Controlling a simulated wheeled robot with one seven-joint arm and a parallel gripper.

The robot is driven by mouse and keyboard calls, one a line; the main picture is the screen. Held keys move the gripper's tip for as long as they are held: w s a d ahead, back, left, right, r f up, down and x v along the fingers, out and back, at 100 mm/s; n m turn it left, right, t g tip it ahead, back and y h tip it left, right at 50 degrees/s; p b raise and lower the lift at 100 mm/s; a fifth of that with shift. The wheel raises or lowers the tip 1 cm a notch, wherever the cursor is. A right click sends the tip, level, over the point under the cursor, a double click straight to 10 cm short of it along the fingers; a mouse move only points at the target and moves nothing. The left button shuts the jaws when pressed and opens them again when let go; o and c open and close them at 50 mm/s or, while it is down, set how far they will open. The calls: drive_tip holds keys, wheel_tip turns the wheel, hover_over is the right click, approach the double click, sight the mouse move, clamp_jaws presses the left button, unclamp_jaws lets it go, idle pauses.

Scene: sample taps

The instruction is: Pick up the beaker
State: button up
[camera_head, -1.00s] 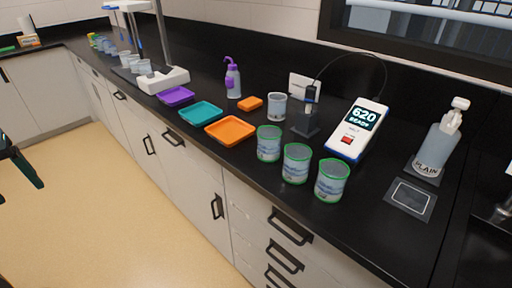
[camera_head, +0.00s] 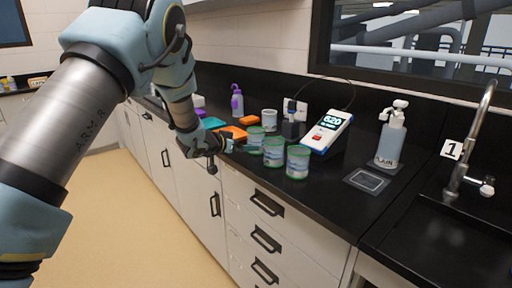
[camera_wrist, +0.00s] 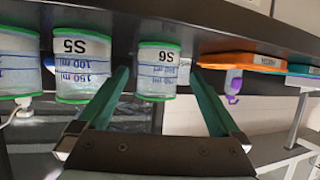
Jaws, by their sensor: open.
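Three clear beakers with green rims stand in a row at the counter's front edge: one at the left (camera_head: 256,139), one in the middle (camera_head: 274,152) and one at the right (camera_head: 298,162). In the wrist view, which is upside down, beaker S6 (camera_wrist: 158,72) appears between my open green fingers, with beaker S5 (camera_wrist: 82,66) beside it and a third beaker (camera_wrist: 18,62) cut off at the left. My gripper (camera_head: 240,147) is at the counter edge beside the left beaker, its fingers partly hidden. I cannot tell whether the fingertips reach around S6.
An orange tray (camera_head: 234,133) lies left of the beakers. A white cup (camera_head: 269,119), a purple-topped bottle (camera_head: 237,103) and a meter (camera_head: 327,131) stand behind. A pump bottle (camera_head: 390,140) and dark pad (camera_head: 366,180) are to the right, before the sink.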

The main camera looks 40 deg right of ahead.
sight(251, 144)
drive_tip(key=x, duration=0.3)
drive_tip(key=shift+p, duration=0.3)
drive_tip(key=p+x, duration=0.2)
drive_tip(key=x, duration=0.2)
drive_tip(key=shift+s+d+r, duration=0.1)
drive_tip(key=shift+s+d, duration=0.05)
drive_tip(key=shift+d+f+p, duration=0.3)
drive_tip(key=shift+d+p, duration=0.05)
drive_tip(key=shift+d, duration=0.15)
drive_tip(key=shift+c, duration=0.2)
drive_tip(key=c, duration=1.3)
drive_tip(key=shift+r, duration=0.15)
